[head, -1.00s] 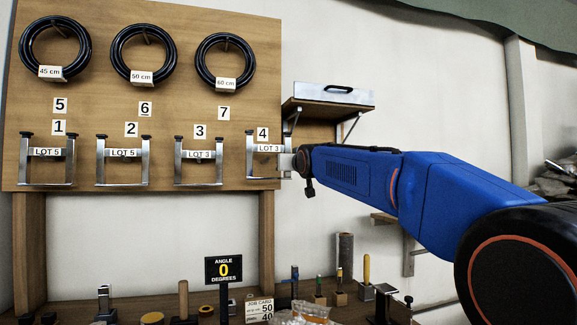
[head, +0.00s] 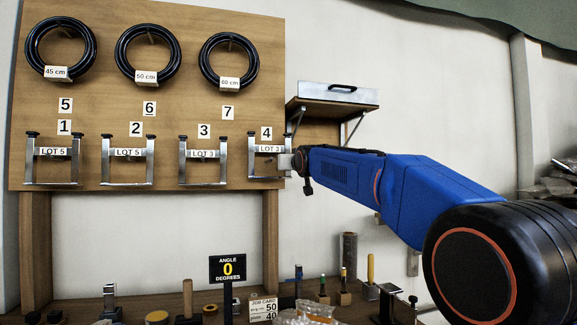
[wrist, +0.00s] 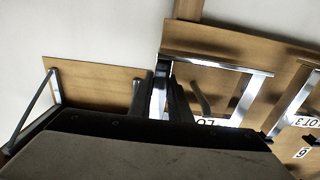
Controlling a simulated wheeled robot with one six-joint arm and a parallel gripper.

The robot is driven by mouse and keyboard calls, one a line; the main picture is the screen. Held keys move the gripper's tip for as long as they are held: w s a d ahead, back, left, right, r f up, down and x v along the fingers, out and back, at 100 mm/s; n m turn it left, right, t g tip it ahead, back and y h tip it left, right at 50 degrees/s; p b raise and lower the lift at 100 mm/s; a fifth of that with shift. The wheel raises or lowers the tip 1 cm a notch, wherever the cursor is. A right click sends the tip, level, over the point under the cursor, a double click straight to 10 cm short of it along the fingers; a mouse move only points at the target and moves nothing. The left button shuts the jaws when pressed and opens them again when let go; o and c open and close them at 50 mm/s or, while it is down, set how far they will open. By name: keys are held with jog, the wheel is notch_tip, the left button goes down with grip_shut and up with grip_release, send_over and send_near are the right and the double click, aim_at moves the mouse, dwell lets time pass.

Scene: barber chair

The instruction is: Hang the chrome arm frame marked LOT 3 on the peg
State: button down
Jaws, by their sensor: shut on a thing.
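A chrome arm frame with a LOT 3 label (head: 267,149) is upright at the board's right edge, under the number 4. My gripper (head: 287,162) is shut on its right upright, reaching in from the right. In the wrist view, my gripper's dark fingers (wrist: 160,100) pinch a chrome upright of this frame (wrist: 235,100). A peg (wrist: 200,97) shows within the frame's opening; I cannot tell whether the frame rests on it. Another LOT 3 frame (head: 203,154) hangs under number 3. Two LOT 5 frames hang under number 1 (head: 53,152) and number 2 (head: 128,153).
Three black hoses (head: 228,61) hang above on the wooden board (head: 180,110). A shelf (head: 330,105) with a metal case (head: 338,92) juts out right of the board, above my forearm. Tools and an ANGLE 0 sign (head: 227,268) stand on the bench below.

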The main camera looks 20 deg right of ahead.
jog(key=shift+w+f, duration=0.1)
jog(key=shift+f, duration=0.85)
dwell(0.3)
jog(key=c, duration=1.6)
grip_release()
jog(key=shift+o, duration=0.2)
